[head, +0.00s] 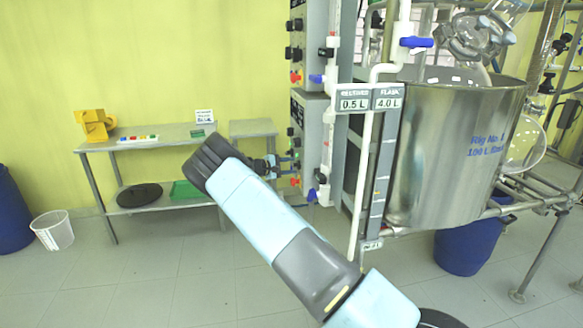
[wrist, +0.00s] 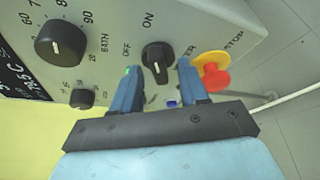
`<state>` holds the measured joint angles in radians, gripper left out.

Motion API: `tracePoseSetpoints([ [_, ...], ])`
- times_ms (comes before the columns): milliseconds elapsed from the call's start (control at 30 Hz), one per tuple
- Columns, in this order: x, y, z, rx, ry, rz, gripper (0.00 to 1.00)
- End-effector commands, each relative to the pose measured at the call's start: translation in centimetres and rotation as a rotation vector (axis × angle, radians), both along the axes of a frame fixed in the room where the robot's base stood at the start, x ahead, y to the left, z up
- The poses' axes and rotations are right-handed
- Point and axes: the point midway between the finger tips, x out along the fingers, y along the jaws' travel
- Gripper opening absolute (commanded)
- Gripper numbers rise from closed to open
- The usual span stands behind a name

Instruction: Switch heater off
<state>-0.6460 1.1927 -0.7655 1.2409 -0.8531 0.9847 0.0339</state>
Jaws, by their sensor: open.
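The grey heater control panel (wrist: 190,25) fills the upper part of the wrist view. A black rotary switch (wrist: 156,56) with ON and OFF labels sits on it; I cannot tell for sure which label its pointer marks. My gripper (wrist: 160,72) is open, with one blue finger on each side of the switch in the picture. Whether the fingers touch the switch is unclear. In the head view my gripper (head: 285,164) is at the front of the lower control box (head: 312,150), and the switch is hidden there.
A red and yellow stop button (wrist: 213,75) is close beside the right finger. A large dial (wrist: 62,42) and a small knob (wrist: 82,98) are at left. A steel bath (head: 450,150) stands right of the boxes; a bench (head: 165,145) stands behind my arm.

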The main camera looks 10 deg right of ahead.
Motion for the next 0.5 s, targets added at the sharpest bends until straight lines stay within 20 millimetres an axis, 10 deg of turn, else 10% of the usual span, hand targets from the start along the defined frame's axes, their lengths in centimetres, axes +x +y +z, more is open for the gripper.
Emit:
tracePoseSetpoints([
  [500,0.18,-0.55,-0.07,0.001,-0.001,-0.001,0.31],
])
